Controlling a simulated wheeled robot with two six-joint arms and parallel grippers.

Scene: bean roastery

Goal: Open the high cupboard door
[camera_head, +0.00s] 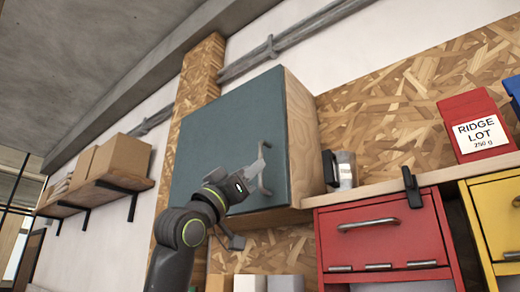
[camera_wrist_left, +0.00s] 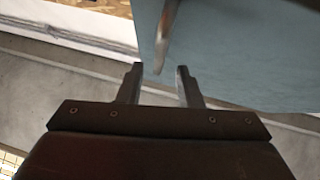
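The high cupboard (camera_head: 300,130) hangs on the wall with its teal door (camera_head: 215,130) looking shut. A grey bar handle (camera_head: 265,184) stands upright near the door's right edge. My left gripper (camera_head: 253,172) is raised in front of the door, right at the handle. In the left wrist view its fingers (camera_wrist_left: 160,70) are apart, with the handle (camera_wrist_left: 167,32) reaching down between their tips. The teal door (camera_wrist_left: 240,50) fills the upper right there. I cannot tell whether a finger touches the handle. My right gripper is in neither view.
A shelf with cardboard boxes (camera_head: 120,156) is on the left wall. Right of the cupboard, a counter holds a jar (camera_head: 346,169) and a red "Ridge Lot" box (camera_head: 477,125), above red drawers (camera_head: 380,238) and a yellow unit (camera_head: 498,215). Open air lies before the door.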

